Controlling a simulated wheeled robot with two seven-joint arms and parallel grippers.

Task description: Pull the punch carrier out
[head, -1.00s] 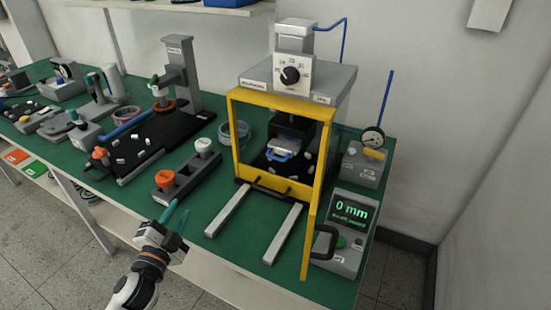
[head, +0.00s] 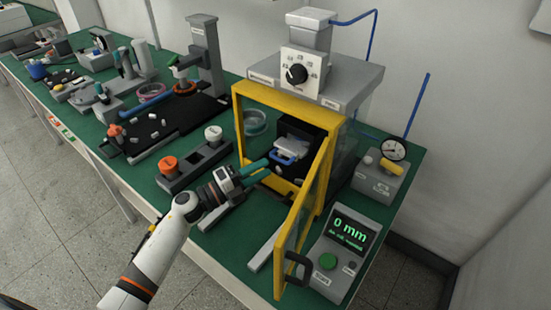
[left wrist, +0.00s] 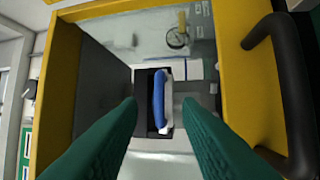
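The punch carrier (head: 295,145) is a pale block with a blue handle (head: 283,158), inside the dark opening of the press. The blue handle also shows upright in the left wrist view (left wrist: 158,98), with the pale carrier beside it. My left gripper (head: 269,167) is at the front of the yellow frame, pointing into the opening. Its two teal fingers are spread on either side of the handle's line of sight. They appear short of the handle, and nothing is between them. My right gripper is not in view.
The yellow-framed door (head: 305,215) stands swung open on the right, with a black handle (head: 297,266). A display box reading 0 mm (head: 347,240) stands at right.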

